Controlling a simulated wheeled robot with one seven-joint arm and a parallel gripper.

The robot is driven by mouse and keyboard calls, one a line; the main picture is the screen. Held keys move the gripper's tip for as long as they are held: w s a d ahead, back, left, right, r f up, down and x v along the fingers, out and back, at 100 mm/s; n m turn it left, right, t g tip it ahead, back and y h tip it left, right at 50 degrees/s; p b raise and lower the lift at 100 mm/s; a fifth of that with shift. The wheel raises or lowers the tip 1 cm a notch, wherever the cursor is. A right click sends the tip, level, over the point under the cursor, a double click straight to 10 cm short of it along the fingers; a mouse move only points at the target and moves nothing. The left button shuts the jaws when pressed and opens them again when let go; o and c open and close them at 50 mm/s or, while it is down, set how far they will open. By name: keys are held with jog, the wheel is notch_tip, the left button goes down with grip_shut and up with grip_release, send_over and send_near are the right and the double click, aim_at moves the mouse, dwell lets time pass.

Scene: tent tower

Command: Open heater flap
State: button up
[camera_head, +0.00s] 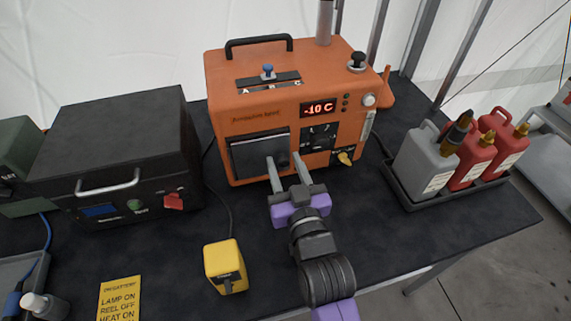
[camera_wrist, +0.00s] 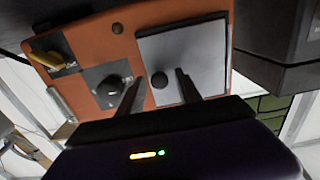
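The orange heater (camera_head: 222,100) stands at the back middle of the table, its display reading -10 C. Its dark flap (camera_head: 252,155) is on the lower left of the front and looks closed. In the wrist view the flap (camera_wrist: 205,50) looks light grey, with a round dark knob (camera_wrist: 159,80) near one edge. The knob also shows in the head view (camera_head: 283,158). My gripper (camera_head: 288,160) is open in front of the heater, its two fingers apart on either side of the knob. In the wrist view the gripper (camera_wrist: 158,82) looks empty; contact cannot be told.
A dial (camera_head: 320,136) and a yellow knob (camera_head: 345,158) sit right of the flap. A black box (camera_head: 110,140) stands at left, a yellow block (camera_head: 224,266) in front. A tray (camera_head: 440,197) with grey and red canisters (camera_head: 428,155) is at right.

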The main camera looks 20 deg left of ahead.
grip_shut()
dwell(1.2)
